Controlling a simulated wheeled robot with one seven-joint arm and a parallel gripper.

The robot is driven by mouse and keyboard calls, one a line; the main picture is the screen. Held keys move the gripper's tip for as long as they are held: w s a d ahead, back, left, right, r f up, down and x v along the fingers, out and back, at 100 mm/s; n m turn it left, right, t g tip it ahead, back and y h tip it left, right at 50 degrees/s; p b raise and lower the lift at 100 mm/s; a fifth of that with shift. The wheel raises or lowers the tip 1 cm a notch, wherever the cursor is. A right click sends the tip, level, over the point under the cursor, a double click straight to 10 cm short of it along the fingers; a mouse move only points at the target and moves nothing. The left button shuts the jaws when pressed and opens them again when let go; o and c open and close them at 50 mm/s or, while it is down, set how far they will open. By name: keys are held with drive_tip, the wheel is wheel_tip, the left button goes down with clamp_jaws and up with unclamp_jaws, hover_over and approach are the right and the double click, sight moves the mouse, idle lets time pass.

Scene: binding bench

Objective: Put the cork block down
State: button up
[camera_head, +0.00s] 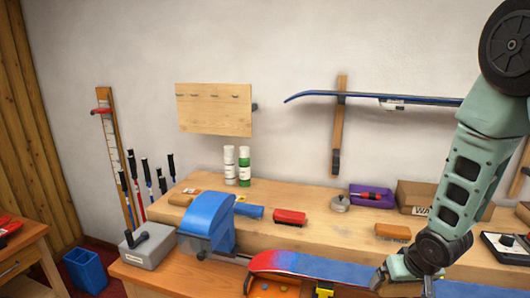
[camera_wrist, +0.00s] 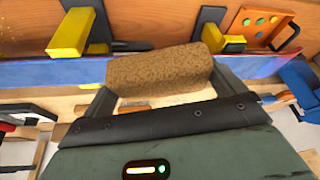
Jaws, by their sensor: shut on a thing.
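The cork block (camera_wrist: 158,73), brown and speckled, lies across the jaws of my gripper (camera_wrist: 160,84) in the wrist view. One finger is at each end of it, and the gripper is shut on it. Behind the block in that view are the blue ski (camera_wrist: 70,75) and pale wood; I cannot tell how high the block is above them. In the head view my gripper (camera_head: 388,279) is at the lower right, in front of the ski (camera_head: 320,268). The block cannot be made out in the head view.
Yellow clamps (camera_wrist: 68,36) stand along the ski. A blue vise (camera_head: 207,220) stands at the bench's left. A red brush (camera_head: 290,217), a wooden brush (camera_head: 392,232) and a round tin (camera_head: 340,204) are on the bench (camera_head: 275,236). Bare wood shows between them.

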drive_tip(key=s+f+b, duration=0.3)
drive_tip(key=f+b, duration=0.3)
drive_tip(key=f, duration=0.9)
drive_tip(key=shift+s+d, duration=0.3)
